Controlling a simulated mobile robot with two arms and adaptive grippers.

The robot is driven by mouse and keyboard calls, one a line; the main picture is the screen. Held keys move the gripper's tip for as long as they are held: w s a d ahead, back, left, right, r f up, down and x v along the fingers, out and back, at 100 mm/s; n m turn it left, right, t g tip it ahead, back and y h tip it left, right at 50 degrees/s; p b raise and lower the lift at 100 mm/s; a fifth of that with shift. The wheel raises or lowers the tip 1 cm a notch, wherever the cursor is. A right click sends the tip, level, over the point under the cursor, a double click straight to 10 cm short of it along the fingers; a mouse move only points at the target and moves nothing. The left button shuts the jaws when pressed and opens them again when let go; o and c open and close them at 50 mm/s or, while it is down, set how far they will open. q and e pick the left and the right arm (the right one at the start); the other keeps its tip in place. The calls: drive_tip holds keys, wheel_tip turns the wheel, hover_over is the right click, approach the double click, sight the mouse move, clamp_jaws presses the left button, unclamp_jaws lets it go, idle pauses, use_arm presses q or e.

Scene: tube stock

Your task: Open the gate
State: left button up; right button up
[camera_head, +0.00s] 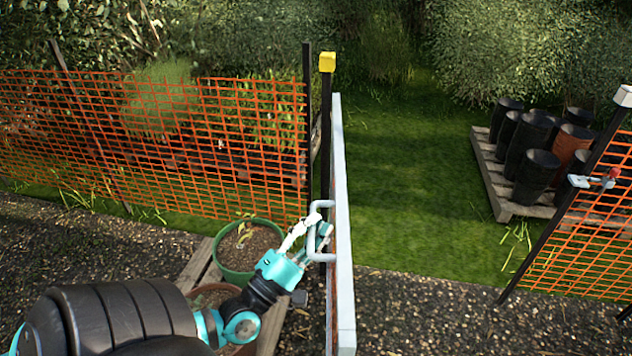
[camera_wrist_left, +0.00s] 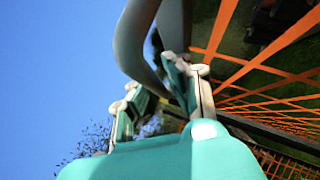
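The gate (camera_head: 343,225) stands swung open and is seen nearly edge-on, as a pale grey frame beside the dark hinge-side post with a yellow cap (camera_head: 327,62). A grey U-shaped handle (camera_head: 319,204) sticks out from its left face. My left gripper (camera_head: 317,229) is at this handle, its fingers apart with the upright bar between them. In the left wrist view the handle (camera_wrist_left: 132,45) curves down to the fingers; whether they press on it is unclear. My right gripper is out of view.
Orange mesh fence (camera_head: 215,140) runs left of the gate. The grassy opening (camera_head: 420,190) is clear. At right are a latch (camera_head: 607,179) on the other post and a pallet (camera_head: 495,180) with dark pots.

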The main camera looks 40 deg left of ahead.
use_arm(q)
drive_tip(key=shift+o, duration=0.5)
drive_tip(key=shift+s, duration=0.15)
drive_tip(key=v, duration=1.2)
